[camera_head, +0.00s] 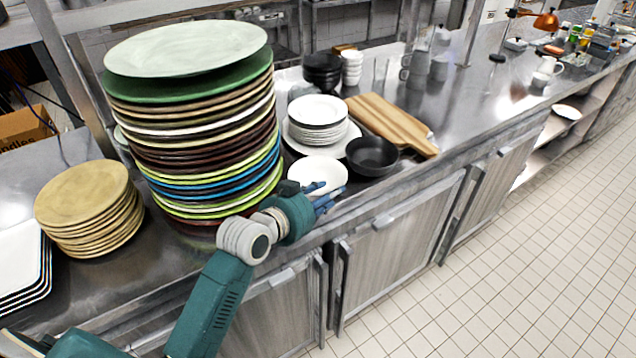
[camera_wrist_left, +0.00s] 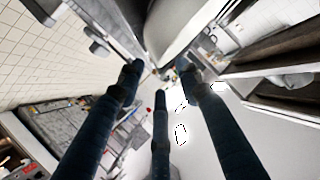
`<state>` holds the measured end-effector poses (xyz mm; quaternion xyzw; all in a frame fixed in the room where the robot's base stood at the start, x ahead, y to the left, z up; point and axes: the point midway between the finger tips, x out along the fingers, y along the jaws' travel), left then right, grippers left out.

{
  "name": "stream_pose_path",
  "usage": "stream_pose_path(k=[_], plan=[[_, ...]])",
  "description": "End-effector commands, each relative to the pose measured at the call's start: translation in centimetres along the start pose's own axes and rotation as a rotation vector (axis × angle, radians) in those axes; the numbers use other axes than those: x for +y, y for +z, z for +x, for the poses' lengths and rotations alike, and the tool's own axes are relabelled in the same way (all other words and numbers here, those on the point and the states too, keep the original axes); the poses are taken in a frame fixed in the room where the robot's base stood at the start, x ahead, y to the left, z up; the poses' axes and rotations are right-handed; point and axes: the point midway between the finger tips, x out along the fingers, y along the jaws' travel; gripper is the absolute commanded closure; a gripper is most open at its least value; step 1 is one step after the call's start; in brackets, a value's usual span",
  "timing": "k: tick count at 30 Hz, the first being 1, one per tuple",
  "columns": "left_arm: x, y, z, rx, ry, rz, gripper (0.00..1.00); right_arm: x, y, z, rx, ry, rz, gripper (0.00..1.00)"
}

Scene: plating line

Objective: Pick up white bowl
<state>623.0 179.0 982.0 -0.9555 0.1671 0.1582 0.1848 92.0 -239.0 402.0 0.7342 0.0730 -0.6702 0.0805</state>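The white bowl (camera_head: 318,174) sits on the steel counter near its front edge, right of the tall plate stack and left of a black bowl. My left gripper (camera_head: 322,195) is at the bowl's near side, with its blue fingers close to the rim. I cannot tell whether they touch it. In the left wrist view the fingers of the gripper (camera_wrist_left: 158,84) are spread apart with nothing held between them. A pale curved surface (camera_wrist_left: 172,30) lies just beyond the fingertips there; I cannot tell for sure that it is the bowl. My right gripper is not in view.
A tall stack of coloured plates (camera_head: 205,140) stands beside my left arm. A black bowl (camera_head: 372,156), small white plates (camera_head: 318,112) and a wooden board (camera_head: 392,122) crowd the bowl. Tan plates (camera_head: 90,205) stand at left. The counter farther right has bare room.

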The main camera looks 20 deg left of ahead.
Motion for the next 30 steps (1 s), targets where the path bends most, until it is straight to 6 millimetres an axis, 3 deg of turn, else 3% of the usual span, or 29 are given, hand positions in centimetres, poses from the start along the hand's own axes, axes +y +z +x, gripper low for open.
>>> stream_pose_path(k=[8,16,26,30], plan=[[0.1,0.1,2.1,-0.001,0.002,-0.002,0.65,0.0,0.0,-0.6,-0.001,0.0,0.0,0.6],[0.1,0.5,5.5,-0.002,0.001,-0.002,0.65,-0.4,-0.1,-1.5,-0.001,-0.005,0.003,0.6],[0.1,0.6,6.2,-0.001,0.001,0.0,0.65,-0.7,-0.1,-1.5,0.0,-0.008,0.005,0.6],[0.1,0.7,6.2,-0.002,0.001,0.0,0.91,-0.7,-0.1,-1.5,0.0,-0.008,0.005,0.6]])
